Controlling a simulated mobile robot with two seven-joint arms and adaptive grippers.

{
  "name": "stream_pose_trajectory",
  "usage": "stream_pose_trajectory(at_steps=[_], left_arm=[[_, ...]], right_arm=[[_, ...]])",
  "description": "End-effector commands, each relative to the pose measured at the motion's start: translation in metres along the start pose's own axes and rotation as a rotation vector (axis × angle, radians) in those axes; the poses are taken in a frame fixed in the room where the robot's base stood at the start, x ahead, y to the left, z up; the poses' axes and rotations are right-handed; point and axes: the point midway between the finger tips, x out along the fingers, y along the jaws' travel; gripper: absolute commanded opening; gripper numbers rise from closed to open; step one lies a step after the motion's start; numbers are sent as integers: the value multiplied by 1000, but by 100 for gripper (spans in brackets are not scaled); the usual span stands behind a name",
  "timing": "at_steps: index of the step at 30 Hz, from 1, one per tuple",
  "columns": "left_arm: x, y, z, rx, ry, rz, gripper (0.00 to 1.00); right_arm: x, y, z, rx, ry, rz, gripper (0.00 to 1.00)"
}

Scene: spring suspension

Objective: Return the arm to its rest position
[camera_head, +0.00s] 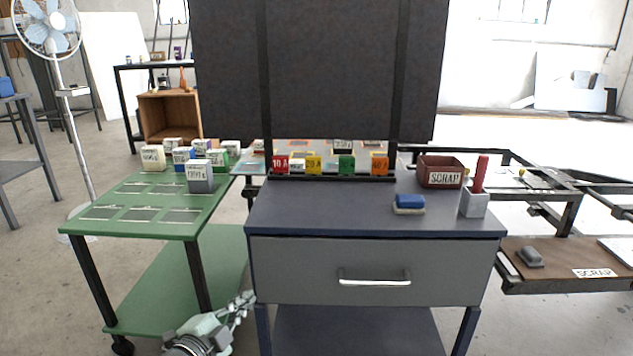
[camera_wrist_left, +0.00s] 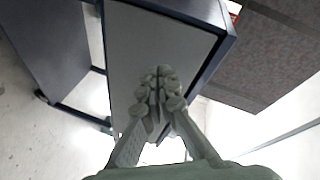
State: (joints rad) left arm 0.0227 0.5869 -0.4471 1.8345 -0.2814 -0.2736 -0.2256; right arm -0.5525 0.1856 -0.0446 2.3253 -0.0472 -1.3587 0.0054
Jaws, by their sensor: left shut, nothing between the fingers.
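My left gripper (camera_head: 244,301) shows low in the head view, in front of the green cart's lower shelf and left of the dark blue drawer cabinet (camera_head: 375,221). It is shut and empty. In the left wrist view its two fingers (camera_wrist_left: 158,84) meet together in front of the grey drawer front (camera_wrist_left: 187,45). Nothing lies between them. I cannot tell how far they are from the drawer front. My right gripper is not in view.
The green cart (camera_head: 146,231) carries several labelled boxes. The cabinet top holds a blue block (camera_head: 408,204), a brown scrap bin (camera_head: 440,171) and a grey holder (camera_head: 474,204) with a red-handled item. A dark panel (camera_head: 330,70) stands behind. Floor is free at the left front.

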Motion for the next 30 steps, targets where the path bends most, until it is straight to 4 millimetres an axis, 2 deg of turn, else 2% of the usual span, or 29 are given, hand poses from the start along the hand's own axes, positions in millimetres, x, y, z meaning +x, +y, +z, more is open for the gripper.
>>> stream_pose_trajectory(at_steps=[1,3,5,6,9,12,15,18,20,30], left_arm=[[-21,22,23,-165,-156,40,0],[-51,54,57,-336,-348,91,0],[-81,81,79,-463,-496,134,0],[-103,100,91,-539,-590,163,0],[-158,142,110,-701,-800,232,0],[-208,174,118,-820,-968,289,0],[-244,195,120,-897,-1084,329,0],[-265,206,120,-937,-1149,352,0],[-271,209,119,-948,-1167,357,0],[-272,209,120,-949,-1170,358,0]], right_arm=[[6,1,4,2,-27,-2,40],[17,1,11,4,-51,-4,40],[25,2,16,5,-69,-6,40],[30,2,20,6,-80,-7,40],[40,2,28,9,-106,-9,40],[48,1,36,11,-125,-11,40],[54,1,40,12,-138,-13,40],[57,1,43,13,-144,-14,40],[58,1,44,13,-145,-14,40],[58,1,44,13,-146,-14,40]])
